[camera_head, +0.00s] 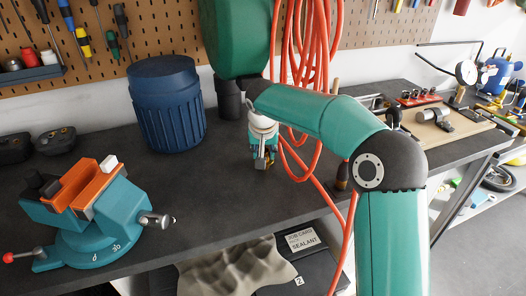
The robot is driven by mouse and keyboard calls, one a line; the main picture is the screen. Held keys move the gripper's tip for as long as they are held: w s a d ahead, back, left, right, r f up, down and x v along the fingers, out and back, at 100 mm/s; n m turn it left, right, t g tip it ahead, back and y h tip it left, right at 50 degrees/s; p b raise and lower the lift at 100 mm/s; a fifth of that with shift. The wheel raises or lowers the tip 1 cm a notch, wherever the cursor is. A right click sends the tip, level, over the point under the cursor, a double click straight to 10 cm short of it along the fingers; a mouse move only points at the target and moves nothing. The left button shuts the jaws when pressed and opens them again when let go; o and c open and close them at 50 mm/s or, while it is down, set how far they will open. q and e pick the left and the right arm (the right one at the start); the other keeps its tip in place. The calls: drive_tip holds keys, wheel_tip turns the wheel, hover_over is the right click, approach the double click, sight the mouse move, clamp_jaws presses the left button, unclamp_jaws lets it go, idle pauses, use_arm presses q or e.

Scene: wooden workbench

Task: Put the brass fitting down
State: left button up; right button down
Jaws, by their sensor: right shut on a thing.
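My right gripper (263,161) is small in the picture, just above or at the dark bench top, right of the blue ribbed bin. It points down and is shut on the brass fitting. Only a small yellowish bit of the fitting shows at the fingertips; the fingers hide the rest. I cannot tell whether the fitting touches the bench. My left gripper is not in view.
The blue bin (167,108) stands at the back. A teal vise (100,225) with orange jaws is at the left. Orange hose (318,50) hangs behind my arm and over the bench edge. The bench top (205,185) between vise and gripper is clear.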

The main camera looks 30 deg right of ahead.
drive_tip(key=shift+f, duration=0.15)
drive_tip(key=c, duration=1.1)
unclamp_jaws()
drive_tip(key=shift+r, duration=0.3)
drive_tip(key=v, duration=1.2)
drive_tip(key=shift+f, duration=0.1)
